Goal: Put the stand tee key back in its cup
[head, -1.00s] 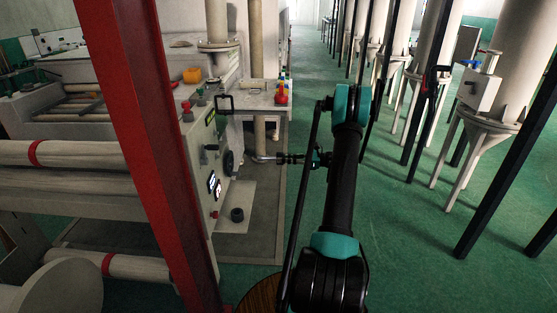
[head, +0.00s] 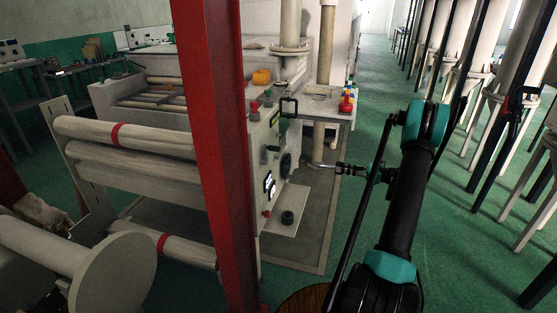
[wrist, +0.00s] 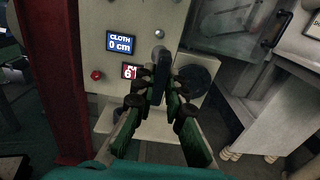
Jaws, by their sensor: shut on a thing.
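My gripper (head: 345,166) is held out to the left toward the machine's control panel. In the wrist view its two fingers (wrist: 161,92) are closed on a dark, upright, bar-like piece, which I take to be the stand tee key (wrist: 160,70). The fingers hide part of it, and its lower end cannot be made out. A small dark cup (head: 287,217) stands on the pale shelf below the panel, lower and to the left of my gripper. In the wrist view the cup is partly hidden behind the left finger.
The control panel (head: 266,165) has displays, a red button and a black dial (wrist: 196,78). A red post (head: 228,160) stands left of it. A side table (head: 318,103) with small bottles is behind. Green floor lies open to the right, with pale columns (head: 487,95) beyond.

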